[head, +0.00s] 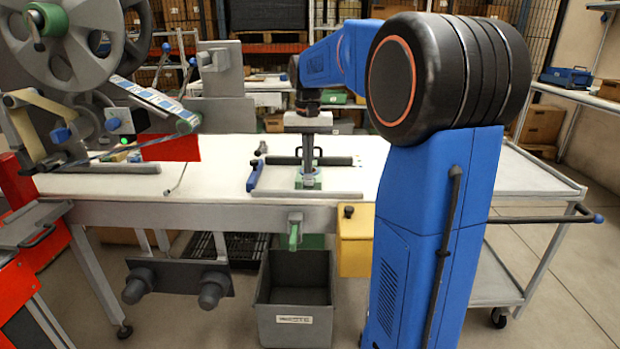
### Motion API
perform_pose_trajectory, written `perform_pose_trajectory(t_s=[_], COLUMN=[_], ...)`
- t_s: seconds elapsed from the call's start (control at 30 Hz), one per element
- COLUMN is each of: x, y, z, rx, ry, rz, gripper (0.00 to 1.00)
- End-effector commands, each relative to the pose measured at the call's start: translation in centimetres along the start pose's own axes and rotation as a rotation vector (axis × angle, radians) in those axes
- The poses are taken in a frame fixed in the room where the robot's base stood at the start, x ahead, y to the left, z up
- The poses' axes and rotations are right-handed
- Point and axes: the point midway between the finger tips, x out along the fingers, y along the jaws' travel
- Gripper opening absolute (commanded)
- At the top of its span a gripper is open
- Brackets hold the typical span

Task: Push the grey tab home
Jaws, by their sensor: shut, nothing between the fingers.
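My gripper (308,171) hangs at the end of my blue arm over the middle of the white workbench (225,180). It points straight down, and its fingers look shut with nothing between them. Its tips are just above, or touching, a small green and grey fixture (308,183) near the bench's front edge; I cannot tell which. I cannot make out the grey tab with certainty; at this fixture it is too small or hidden by my fingers.
The large reel machine (70,50) stands at the left. A grey bin (294,310) and a yellow box (355,240) are below the front edge.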

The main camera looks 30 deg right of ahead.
Motion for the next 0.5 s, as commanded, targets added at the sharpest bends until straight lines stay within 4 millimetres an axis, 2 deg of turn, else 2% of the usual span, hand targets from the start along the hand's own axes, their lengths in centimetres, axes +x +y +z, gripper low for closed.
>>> perform_pose_trajectory(t_s=[0.5], x=[0.5], y=[0.01], z=[0.01], rx=[0.0], ry=[-0.001], rz=[0.0], gripper=[0.0])
